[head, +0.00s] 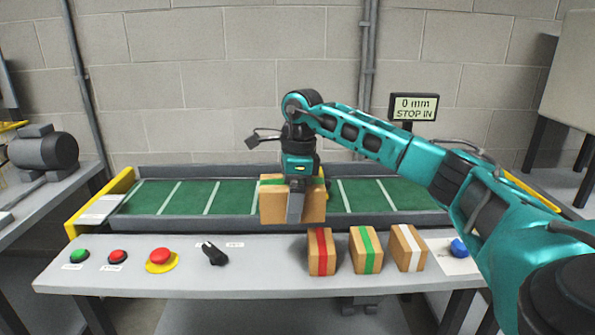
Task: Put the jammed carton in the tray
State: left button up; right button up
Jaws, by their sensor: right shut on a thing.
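A brown carton with green tape (271,206) is at the middle of the green conveyor belt (390,195). My right gripper (295,207) points down at it and is shut on it, with one dark finger across its front face. The carton overlaps the conveyor's front rail in the picture; I cannot tell whether it touches the belt. I cannot make out a tray in this view. My left gripper is not in view.
Three cartons, with red tape (320,252), green tape (366,250) and white tape (408,248), stand on the grey front shelf (250,280). Left are a green button (79,256), two red buttons and a black switch (214,253). A sign (414,106) reads "0 mm STOP IN".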

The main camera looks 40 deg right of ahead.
jog(key=s+a+f+n, duration=0.4)
jog(key=a+f+n, duration=0.3)
jog(key=n, duration=0.1)
jog(key=s+a+f+n+g, duration=0.1)
jog(key=s+a+f+n, duration=0.3)
jog(key=a+f+n, duration=0.2)
jog(key=s+a+f+n+g+h, duration=0.1)
jog(key=s+a+f+n, duration=0.3)
jog(key=a+f+n, duration=0.3)
jog(key=a+n, duration=0.1)
jog(key=n, duration=0.2)
jog(key=shift+s+a+f+n, duration=0.2)
jog(key=shift+s+f+n, duration=0.15)
jog(key=shift+n, duration=0.05)
